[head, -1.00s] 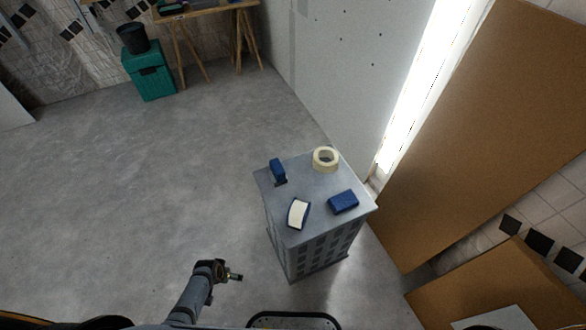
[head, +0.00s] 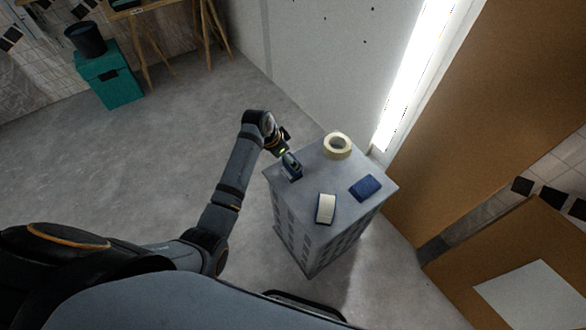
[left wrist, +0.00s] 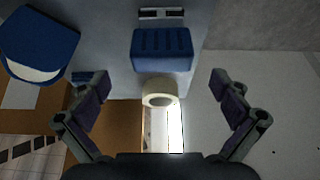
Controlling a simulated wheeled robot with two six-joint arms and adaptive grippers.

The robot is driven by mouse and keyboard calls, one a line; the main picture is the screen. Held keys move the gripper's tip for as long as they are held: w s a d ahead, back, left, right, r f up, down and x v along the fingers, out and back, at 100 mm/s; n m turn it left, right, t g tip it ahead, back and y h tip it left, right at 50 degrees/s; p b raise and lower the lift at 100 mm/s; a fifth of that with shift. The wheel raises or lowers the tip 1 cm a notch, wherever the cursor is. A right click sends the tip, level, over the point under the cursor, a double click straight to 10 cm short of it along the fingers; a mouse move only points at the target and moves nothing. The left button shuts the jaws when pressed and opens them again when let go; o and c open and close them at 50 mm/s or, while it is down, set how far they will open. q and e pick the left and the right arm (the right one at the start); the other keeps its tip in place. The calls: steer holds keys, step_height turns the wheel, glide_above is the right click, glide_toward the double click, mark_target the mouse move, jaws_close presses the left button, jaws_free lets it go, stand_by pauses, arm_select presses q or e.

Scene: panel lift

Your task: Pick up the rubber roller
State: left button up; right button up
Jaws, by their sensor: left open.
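An upright blue piece (head: 291,166), which I take to be the rubber roller, stands at the left edge of the grey cabinet top (head: 345,172). In the left wrist view a ribbed blue body (left wrist: 162,49) lies ahead, centred between the fingers. No roller surface can be made out. My left gripper (head: 284,146) is close above and beside it, partly overlapping it in the head view. In the left wrist view the jaws (left wrist: 160,88) are open with nothing held. Whether they touch it cannot be told. My right gripper is not in view.
A cream tape ring (head: 337,145), a blue block with a white face (head: 326,208) and a flat blue block (head: 365,188) share the cabinet top. A wall and brown board (head: 470,120) stand behind and right. Open floor (head: 150,170) lies left.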

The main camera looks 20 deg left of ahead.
mark_target(288, 172)
arm_select(q)
steer(key=shift+w+f, duration=0.1)
steer(key=shift+f, duration=0.15)
steer(key=x, duration=0.5)
steer(key=shift+w+a, duration=0.1)
steer(key=shift+w, duration=0.05)
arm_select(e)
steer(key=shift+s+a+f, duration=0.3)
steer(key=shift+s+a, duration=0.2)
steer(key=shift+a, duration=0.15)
arm_select(q)
steer(key=shift+c, duration=1.3)
steer(key=c, duration=0.9)
steer(key=shift+c, duration=1.3)
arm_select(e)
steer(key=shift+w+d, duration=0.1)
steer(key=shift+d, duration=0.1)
arm_select(q)
steer(key=shift+r, duration=0.1)
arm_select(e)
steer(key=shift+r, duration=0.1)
